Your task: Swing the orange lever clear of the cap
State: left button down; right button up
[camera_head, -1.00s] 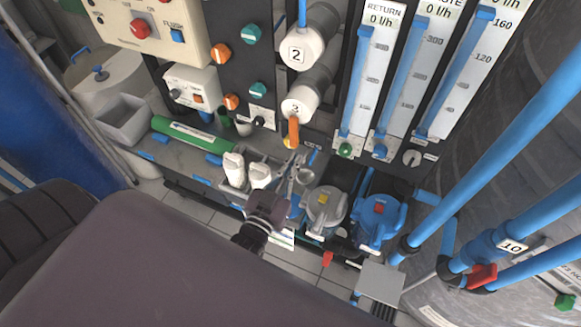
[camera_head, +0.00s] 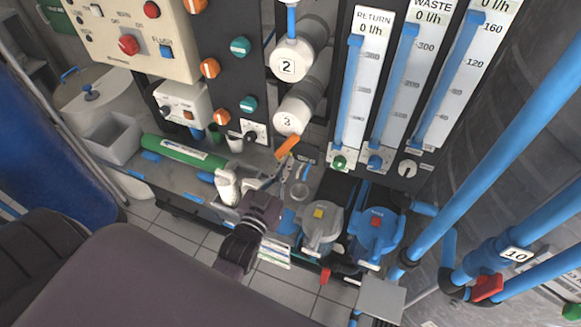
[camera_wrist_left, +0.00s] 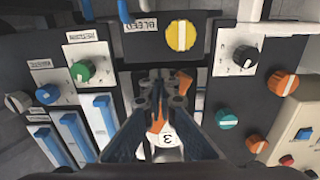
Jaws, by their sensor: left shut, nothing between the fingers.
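The orange lever (camera_head: 287,146) sits just below the white cap marked 3 (camera_head: 288,122). It slants, its upper end to the right, close to the cap's lower edge; I cannot tell if they touch. My left gripper (camera_head: 272,172) is shut and empty just below the lever, its fingers partly lost against the grey bench. In the left wrist view, parts of the orange lever (camera_wrist_left: 184,82) show behind and between the finger links, and the cap (camera_wrist_left: 168,141) is partly hidden by the fingers. My right gripper is not in view.
A second white cap marked 2 (camera_head: 289,67) is above. Flow meters (camera_head: 355,85) stand to the right. A grey-lidded housing (camera_head: 321,225) and a blue one (camera_head: 375,232) are right of my gripper.

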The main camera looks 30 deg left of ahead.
pick_arm(q)
jog(key=shift+s+a+r+p, duration=0.1)
jog(key=shift+a+r+p, duration=0.25)
jog(key=shift+a, duration=0.4)
jog(key=shift+w+a+r+p, duration=0.1)
jog(key=shift+a+r+p, duration=0.3)
jog(key=shift+a, duration=0.3)
jog(key=shift+s+a+r+p, duration=0.1)
jog(key=shift+a+r+p, duration=0.1)
jog(key=shift+a+p, duration=0.4)
jog(key=shift+a, duration=0.25)
jog(key=shift+s, duration=0.15)
jog(key=s+p, duration=0.2)
jog(key=s, duration=0.5)
jog(key=shift+s+d, duration=0.3)
jog(key=shift+s, duration=0.1)
